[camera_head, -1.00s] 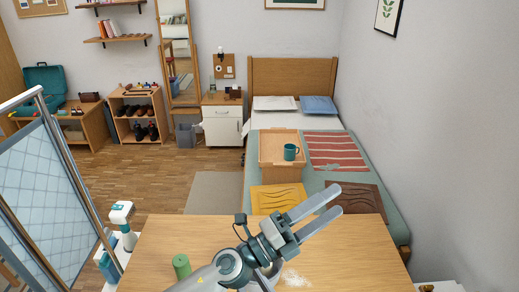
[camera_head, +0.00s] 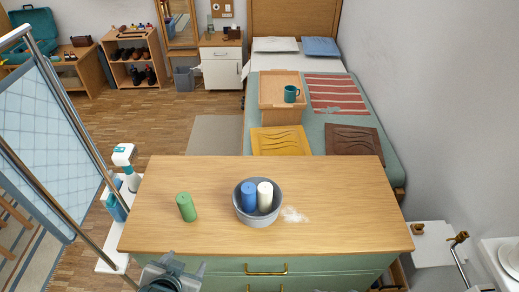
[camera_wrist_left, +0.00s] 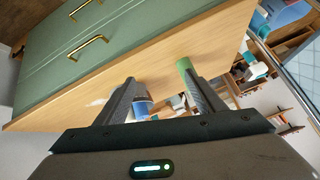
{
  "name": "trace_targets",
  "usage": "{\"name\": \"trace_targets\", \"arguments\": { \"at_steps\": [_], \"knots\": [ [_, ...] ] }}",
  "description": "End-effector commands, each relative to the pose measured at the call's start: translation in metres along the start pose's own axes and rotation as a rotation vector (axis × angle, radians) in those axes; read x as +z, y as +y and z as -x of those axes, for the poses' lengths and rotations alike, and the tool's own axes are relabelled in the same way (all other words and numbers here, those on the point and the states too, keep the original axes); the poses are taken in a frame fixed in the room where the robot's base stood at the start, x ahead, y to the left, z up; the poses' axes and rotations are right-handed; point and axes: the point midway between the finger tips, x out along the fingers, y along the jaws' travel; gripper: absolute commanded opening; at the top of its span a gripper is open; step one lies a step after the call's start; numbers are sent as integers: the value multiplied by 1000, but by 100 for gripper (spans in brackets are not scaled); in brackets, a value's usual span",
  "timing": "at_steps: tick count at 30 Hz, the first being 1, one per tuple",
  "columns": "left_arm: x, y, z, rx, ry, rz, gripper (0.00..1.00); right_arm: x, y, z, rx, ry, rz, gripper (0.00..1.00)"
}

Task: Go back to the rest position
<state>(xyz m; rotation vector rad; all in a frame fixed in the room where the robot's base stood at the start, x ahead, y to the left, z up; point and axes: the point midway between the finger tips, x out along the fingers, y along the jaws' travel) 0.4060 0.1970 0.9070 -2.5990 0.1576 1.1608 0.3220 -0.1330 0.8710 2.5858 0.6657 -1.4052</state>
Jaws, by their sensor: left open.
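My left gripper (camera_head: 172,274) shows only in part at the bottom edge of the head view, in front of the dresser. In the left wrist view its two fingers (camera_wrist_left: 158,80) are apart with nothing held between them. The dresser (camera_head: 330,185) has a wooden top and a green front with brass handles (camera_head: 266,269). My right gripper is not in view.
A metal-framed screen (camera_head: 50,130) and a spray bottle (camera_head: 125,165) stand at the left. The bed (camera_head: 310,130) is behind. A white cabinet (camera_head: 432,240) is at the right.

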Motion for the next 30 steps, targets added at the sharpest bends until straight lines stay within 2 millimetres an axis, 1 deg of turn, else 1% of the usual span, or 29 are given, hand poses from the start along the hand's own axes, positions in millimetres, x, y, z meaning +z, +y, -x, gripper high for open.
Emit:
{"name": "trace_targets", "arguments": {
  "at_steps": [1,3,6,12,17,18,25,29,30],
  "knots": [
    [20,1,6,16,-51,22,63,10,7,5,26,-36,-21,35],
    [43,3,14,37,-117,46,63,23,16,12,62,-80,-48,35],
    [70,5,25,63,-195,73,63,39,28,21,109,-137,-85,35],
    [114,10,48,106,-323,116,63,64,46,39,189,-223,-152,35],
    [145,15,67,139,-414,144,63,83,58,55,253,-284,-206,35],
    [147,17,55,138,-411,141,63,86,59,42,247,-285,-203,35],
    [167,26,16,141,-422,138,63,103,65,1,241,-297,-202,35],
    [184,33,-9,143,-432,137,63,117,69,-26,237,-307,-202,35],
    [190,35,-18,144,-436,136,63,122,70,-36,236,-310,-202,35]
  ]
}}
